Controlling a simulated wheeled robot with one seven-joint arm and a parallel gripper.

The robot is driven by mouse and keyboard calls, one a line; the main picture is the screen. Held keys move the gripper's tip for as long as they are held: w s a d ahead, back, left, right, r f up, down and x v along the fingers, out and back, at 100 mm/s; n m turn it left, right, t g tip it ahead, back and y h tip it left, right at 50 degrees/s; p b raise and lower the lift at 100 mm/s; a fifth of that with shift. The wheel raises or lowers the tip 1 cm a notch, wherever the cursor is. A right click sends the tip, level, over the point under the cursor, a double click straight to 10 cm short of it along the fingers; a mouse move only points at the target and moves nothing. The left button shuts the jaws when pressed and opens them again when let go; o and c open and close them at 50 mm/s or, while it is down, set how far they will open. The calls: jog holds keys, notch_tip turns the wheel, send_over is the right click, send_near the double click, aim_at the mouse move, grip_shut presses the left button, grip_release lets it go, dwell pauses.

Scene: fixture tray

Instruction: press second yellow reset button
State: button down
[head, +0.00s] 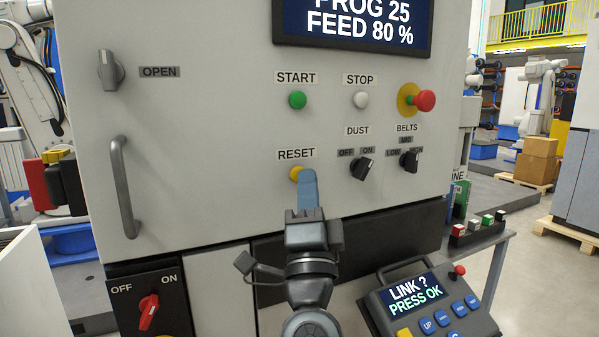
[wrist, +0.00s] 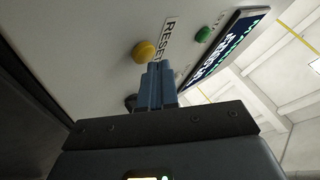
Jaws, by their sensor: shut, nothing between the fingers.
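A round yellow button (head: 295,173) sits on the grey machine panel under the RESET label (head: 296,154). The blue fingers of my gripper (head: 308,176) are closed together and overlap the button's right side in the head view. In the wrist view the yellow button (wrist: 143,51) shows just up and left of the fingertips (wrist: 157,67), with the RESET label beside it. No contact shows clearly; I cannot tell the exact gap. Only one yellow button labelled RESET is in view. Nothing is held in the fingers.
A green START button (head: 297,100), a white STOP button (head: 361,99) and a red emergency knob (head: 425,100) are above. Black DUST (head: 362,168) and BELTS (head: 409,159) knobs are to the right. A grey door handle (head: 125,187) juts out left. A pendant (head: 430,302) stands lower right.

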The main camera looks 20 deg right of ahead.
jog(key=shift+s, duration=0.35)
jog(key=s+p, duration=0.2)
jog(key=s, duration=0.3)
jog(key=shift+p, duration=0.35)
jog(key=shift+f, duration=0.1)
dwell(0.5)
jog(key=s+d+f+n+g+y, duration=0.1)
jog(key=s+f+n+g+y, duration=0.3)
jog(key=s+f+n, duration=0.8)
jog(key=s+d+f+n+g+y, duration=0.1)
jog(key=s+f+n+y, duration=0.6)
jog(key=s, duration=0.8)
jog(key=s+a+f+g, duration=0.1)
jog(key=s+g, duration=0.1)
jog(key=s, duration=0.3)
jog(key=s+f+n+g, duration=0.1)
jog(key=s+f+g, duration=0.1)
jog(key=s, duration=0.4)
jog(key=shift+s+a+h, duration=0.2)
jog(key=shift+a+h, duration=0.15)
jog(key=shift+h, duration=0.05)
